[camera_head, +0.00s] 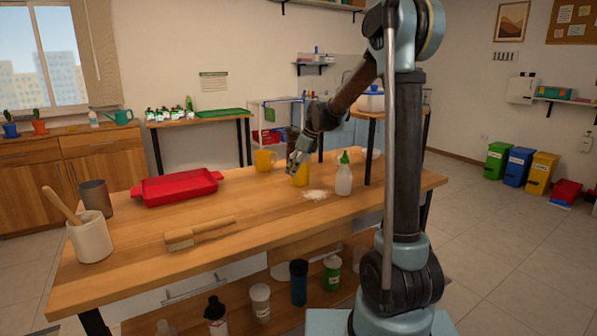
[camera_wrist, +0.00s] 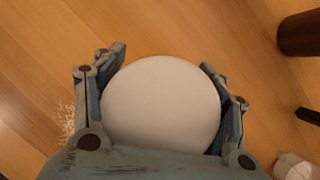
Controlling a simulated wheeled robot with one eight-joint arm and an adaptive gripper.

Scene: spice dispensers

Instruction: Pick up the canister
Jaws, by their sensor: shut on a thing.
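The gripper hides part of the canister's upper end in the head view.
A white bottle with a green cap (camera_head: 343,178) stands right of the canister, with spilled white powder (camera_head: 315,195) in front. A red tray (camera_head: 178,188), wooden brush (camera_head: 200,233) and utensil crock (camera_head: 90,238) are farther left.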

